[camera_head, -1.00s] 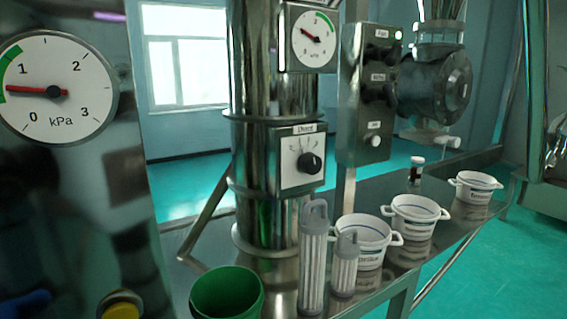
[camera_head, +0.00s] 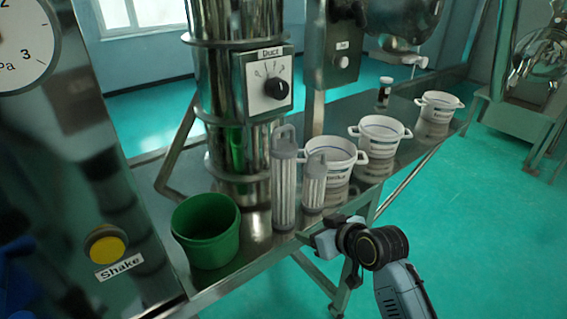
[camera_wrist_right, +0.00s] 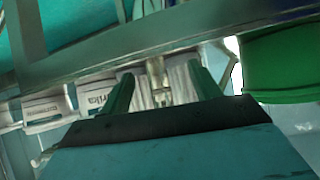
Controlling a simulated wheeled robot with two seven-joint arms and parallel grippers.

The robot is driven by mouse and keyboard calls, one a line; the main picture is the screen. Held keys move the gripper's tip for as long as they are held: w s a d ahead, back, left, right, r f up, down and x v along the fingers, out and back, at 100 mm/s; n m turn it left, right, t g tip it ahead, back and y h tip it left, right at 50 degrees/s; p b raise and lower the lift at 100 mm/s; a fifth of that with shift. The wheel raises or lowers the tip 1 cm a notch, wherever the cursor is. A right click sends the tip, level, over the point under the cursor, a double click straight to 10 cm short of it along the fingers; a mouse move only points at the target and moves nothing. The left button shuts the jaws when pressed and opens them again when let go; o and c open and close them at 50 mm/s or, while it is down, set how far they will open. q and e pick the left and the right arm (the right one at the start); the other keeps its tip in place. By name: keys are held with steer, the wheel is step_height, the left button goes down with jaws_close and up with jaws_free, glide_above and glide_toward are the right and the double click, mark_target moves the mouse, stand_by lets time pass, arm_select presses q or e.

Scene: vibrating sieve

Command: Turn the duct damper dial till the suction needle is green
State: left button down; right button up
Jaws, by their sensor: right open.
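The duct damper dial (camera_head: 277,88) is a black knob on a pale plate labelled Duct, on the steel column. Its exact setting is too small to tell. A large kPa gauge (camera_head: 22,45) is cut off at the left edge, and its needle is out of view. My right gripper (camera_head: 325,240) is low in front of the bench edge, below and right of the dial and apart from it. In the right wrist view its two fingers (camera_wrist_right: 162,88) are spread with nothing held between them. My left gripper is not in view.
A green bucket (camera_head: 206,232), two grey ribbed cylinders (camera_head: 284,180) and several white pots (camera_head: 380,137) stand on the steel bench below the dial. A small dark bottle (camera_head: 384,93) is behind them. A yellow Shake button (camera_head: 106,246) is at left. Open floor lies right.

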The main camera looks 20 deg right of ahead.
steer(key=w+r+n+t+y, duration=0.1)
steer(key=w+r+t+y, duration=0.2)
steer(key=r, duration=1.4)
steer(key=n+t, duration=0.2)
steer(key=t, duration=0.1)
glide_toward(282, 89)
steer(key=p+x, duration=0.2)
steer(key=x, duration=0.6)
steer(key=shift+w+a, duration=0.15)
steer(key=shift+w, duration=0.15)
steer(key=shift+w+a+f, duration=0.1)
steer(key=shift+w+a, duration=0.05)
steer(key=shift+w, duration=0.25)
